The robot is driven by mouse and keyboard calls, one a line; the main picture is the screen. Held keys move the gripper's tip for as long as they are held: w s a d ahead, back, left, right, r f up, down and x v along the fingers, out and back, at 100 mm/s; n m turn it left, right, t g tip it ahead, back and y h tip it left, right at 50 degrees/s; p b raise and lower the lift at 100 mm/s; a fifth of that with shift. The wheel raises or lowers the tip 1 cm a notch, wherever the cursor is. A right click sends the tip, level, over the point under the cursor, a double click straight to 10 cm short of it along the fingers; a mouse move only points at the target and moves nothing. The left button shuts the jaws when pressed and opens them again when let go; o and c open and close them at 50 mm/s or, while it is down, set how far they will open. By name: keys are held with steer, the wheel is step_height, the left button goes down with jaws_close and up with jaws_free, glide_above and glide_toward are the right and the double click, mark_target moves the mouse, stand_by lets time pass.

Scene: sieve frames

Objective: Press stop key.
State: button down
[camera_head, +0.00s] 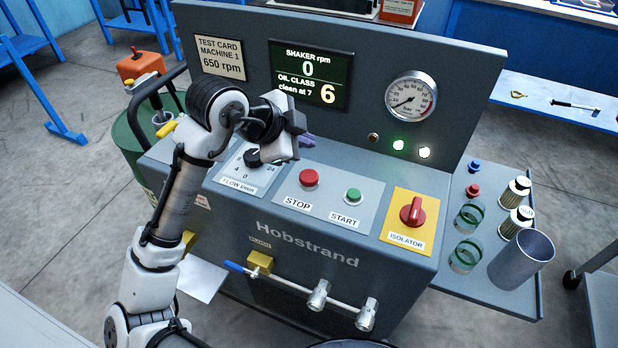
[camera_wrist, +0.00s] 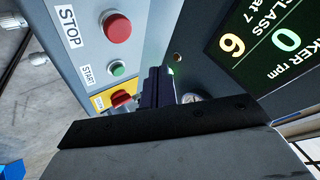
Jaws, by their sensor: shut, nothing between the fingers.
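The red STOP button (camera_head: 309,178) is a round mushroom key on a light plate of the sloping control panel, with its STOP label below it. It also shows in the wrist view (camera_wrist: 117,27), top centre-left, uncovered. My gripper (camera_head: 307,140) is above the panel, just behind the STOP button in the head view and apart from it. Its dark purple fingers show in the wrist view (camera_wrist: 158,88), closed together and empty. The display (camera_head: 311,75) reads shaker 0 rpm and oil class 6.
The green START button (camera_head: 353,195) sits right of STOP, then the red isolator switch (camera_head: 412,211) on yellow. The flow knob (camera_head: 253,158) is to the left, beside my wrist. The upright panel with the gauge (camera_head: 411,100) rises behind. A side shelf holds jars and a metal cup (camera_head: 521,259).

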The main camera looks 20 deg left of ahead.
mark_target(305, 178)
steer(key=shift+f+b, duration=2.1)
steer(key=shift+f, duration=1.05)
steer(key=shift+f, duration=0.2)
steer(key=shift+f+b, duration=0.25)
steer(key=shift+b, duration=0.25)
steer(key=shift+f+b, duration=0.5)
steer(key=shift+r, duration=0.1)
steer(key=shift+r+p, duration=0.6)
steer(key=shift+r, duration=0.2)
steer(key=shift+r+p, duration=1.85)
steer(key=shift+r, duration=0.75)
